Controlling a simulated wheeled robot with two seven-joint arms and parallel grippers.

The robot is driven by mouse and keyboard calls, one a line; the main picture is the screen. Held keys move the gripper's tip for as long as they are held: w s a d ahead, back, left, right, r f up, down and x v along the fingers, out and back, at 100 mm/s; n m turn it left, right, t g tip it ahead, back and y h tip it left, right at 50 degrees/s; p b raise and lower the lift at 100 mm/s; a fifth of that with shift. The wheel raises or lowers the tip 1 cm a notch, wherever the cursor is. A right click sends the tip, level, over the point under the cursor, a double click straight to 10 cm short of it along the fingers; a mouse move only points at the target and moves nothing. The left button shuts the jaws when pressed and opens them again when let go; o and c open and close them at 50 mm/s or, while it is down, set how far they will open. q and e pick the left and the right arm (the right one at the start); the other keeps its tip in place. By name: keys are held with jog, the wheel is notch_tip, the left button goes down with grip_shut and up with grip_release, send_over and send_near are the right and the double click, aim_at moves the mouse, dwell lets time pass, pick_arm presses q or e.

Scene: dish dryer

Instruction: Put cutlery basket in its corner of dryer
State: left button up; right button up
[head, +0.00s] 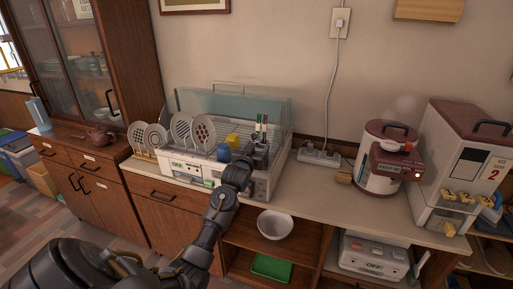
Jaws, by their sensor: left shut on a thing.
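The dish dryer (180,165) is a white unit with a clear raised cover on the counter against the wall. My left gripper (258,152) reaches over the dryer's right front part. It is shut on the cutlery basket, which is mostly hidden by the dark gripper. Upright cutlery (262,121) with green, red and white handles sticks up just above the gripper. Whether the basket touches the dryer floor cannot be told. My right gripper is not in view.
Several patterned plates (204,133) stand at the dryer's left, with a blue cup (224,153) and a yellow cup (233,140) inside. A white bowl (275,224) sits below the counter edge. A power strip (319,156) and rice cooker (384,160) stand to the right.

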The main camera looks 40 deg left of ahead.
pick_arm(q)
jog(key=shift+f, duration=0.15)
jog(key=o, duration=0.8)
jog(key=shift+r, duration=0.25)
jog(key=b+v, duration=0.1)
jog(key=v, duration=1.1)
